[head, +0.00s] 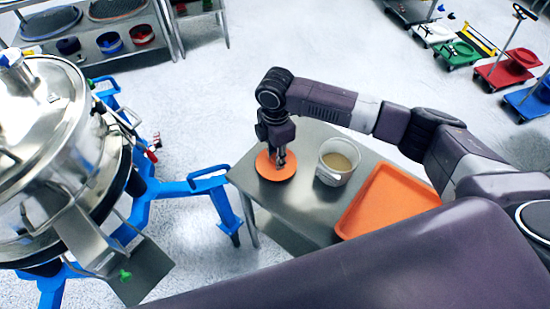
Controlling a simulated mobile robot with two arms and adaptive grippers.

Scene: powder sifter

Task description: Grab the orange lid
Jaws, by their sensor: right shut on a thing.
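The orange lid (268,170) is a flat round disc at the left end of the steel table (300,203). My right gripper (279,164) points down over the lid and is shut on it near its middle. The fingertips partly hide the grip point. I cannot tell whether the lid rests on the table or is slightly above it. My left gripper is not in view.
A white bucket (336,166) with pale contents stands just right of the lid. An orange tray (388,204) lies further right. The steel sifter (45,140) on its blue frame (165,188) stands at left. Wheeled carts (508,68) are far right.

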